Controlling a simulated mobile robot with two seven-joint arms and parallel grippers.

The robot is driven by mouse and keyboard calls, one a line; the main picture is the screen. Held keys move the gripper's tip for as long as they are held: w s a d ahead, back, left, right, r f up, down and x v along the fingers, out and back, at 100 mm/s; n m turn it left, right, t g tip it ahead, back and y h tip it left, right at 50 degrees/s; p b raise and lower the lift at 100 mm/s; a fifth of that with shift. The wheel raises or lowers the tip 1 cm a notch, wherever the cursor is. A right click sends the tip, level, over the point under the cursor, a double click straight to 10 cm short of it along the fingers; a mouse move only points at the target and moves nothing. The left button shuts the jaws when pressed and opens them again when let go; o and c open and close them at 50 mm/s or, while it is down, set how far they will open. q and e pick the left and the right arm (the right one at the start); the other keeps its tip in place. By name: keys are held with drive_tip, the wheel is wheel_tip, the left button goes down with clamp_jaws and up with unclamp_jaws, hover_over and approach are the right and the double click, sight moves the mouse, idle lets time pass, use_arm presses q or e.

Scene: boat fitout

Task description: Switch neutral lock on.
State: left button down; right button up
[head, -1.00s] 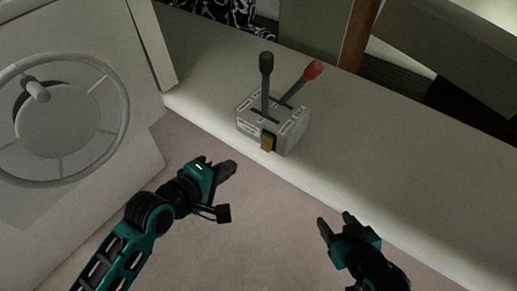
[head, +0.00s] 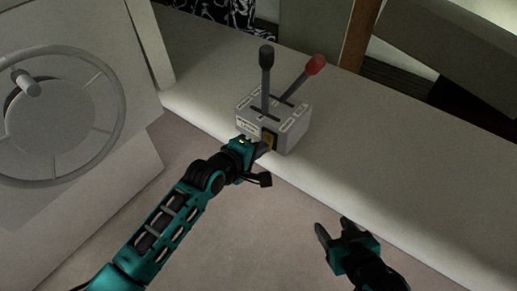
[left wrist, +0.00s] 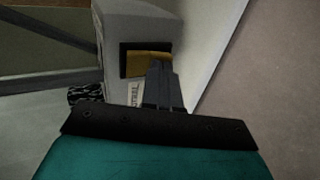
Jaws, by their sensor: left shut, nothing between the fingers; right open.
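The grey control box (head: 290,120) stands on the pale ledge, with a black-knobbed lever (head: 266,75) and a red-knobbed lever (head: 305,76) rising from its top. The neutral lock is a brass-yellow tab (head: 270,141) in a dark slot on the box's front face, beside a printed label. It also shows in the left wrist view (left wrist: 148,64). My left gripper (head: 263,147) is shut and empty, its tips at the tab; I cannot tell whether they touch it. My right gripper (head: 335,231) is open and empty, apart from the box at the lower right.
The pale ledge (head: 390,165) runs from upper left to lower right, clear to the right of the box. A steering wheel (head: 60,120) is on the console at the left. A brown post (head: 359,35) and dark panels stand behind.

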drive_tip(key=shift+w+r, duration=0.15)
drive_tip(key=shift+r, duration=0.05)
use_arm(q)
drive_tip(key=shift+w+d+f+t+b, duration=0.15)
drive_tip(key=shift+t+b, duration=0.15)
drive_tip(key=shift+b, duration=0.35)
use_arm(e)
drive_tip(key=shift+a+f, duration=0.25)
drive_tip(key=shift+f, duration=0.15)
drive_tip(key=shift+r, duration=0.1)
